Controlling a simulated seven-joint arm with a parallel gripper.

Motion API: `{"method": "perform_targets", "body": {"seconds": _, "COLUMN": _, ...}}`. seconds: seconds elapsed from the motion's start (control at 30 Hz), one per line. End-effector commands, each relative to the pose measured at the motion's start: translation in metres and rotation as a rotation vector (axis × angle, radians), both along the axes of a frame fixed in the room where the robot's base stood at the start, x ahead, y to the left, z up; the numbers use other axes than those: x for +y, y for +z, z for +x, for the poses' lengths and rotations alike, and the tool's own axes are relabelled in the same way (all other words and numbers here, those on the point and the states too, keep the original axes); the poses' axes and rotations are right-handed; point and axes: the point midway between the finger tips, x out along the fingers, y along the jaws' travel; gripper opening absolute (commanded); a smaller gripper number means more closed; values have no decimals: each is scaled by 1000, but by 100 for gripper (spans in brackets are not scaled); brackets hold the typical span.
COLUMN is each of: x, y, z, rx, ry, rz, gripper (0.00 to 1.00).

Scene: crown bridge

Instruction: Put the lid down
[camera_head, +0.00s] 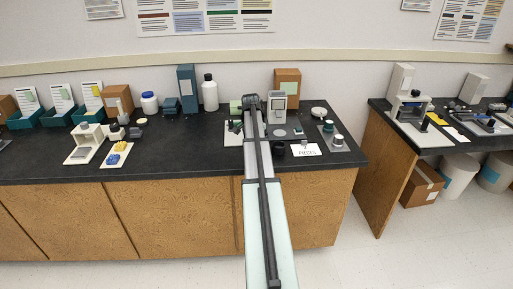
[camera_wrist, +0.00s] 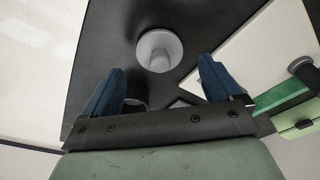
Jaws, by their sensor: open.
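My gripper (camera_wrist: 161,68) is open in the wrist view, its two blue fingers spread apart. A pale, round, cup-like thing (camera_wrist: 158,50) with a grey inner face shows between and just beyond the fingertips, over the dark bench top (camera_wrist: 112,35). I cannot tell whether it is the lid, or how far below the fingers it is. Nothing is visibly gripped. In the head view my arm reaches to the back of the bench and hides the gripper.
A grey device (camera_head: 279,104), a dark cup (camera_head: 279,149) and a "PIECES" card (camera_head: 307,150) stand near my arm.

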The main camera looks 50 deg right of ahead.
Motion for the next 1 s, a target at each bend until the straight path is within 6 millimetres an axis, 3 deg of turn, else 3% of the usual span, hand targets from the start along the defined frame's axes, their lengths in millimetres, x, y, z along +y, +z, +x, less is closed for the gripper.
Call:
{"method": "perform_targets", "body": {"seconds": 0.3, "x": 8, "y": 56, "z": 0, "rx": -2, "ry": 0, "rz": -2, "gripper": 92}}
{"method": "perform_targets", "body": {"seconds": 0.5, "x": 12, "y": 78, "z": 0, "rx": -1, "ry": 0, "rz": -1, "gripper": 92}}
{"method": "perform_targets", "body": {"seconds": 1.0, "x": 13, "y": 86, "z": 0, "rx": 0, "ry": 0, "rz": 0, "gripper": 92}}
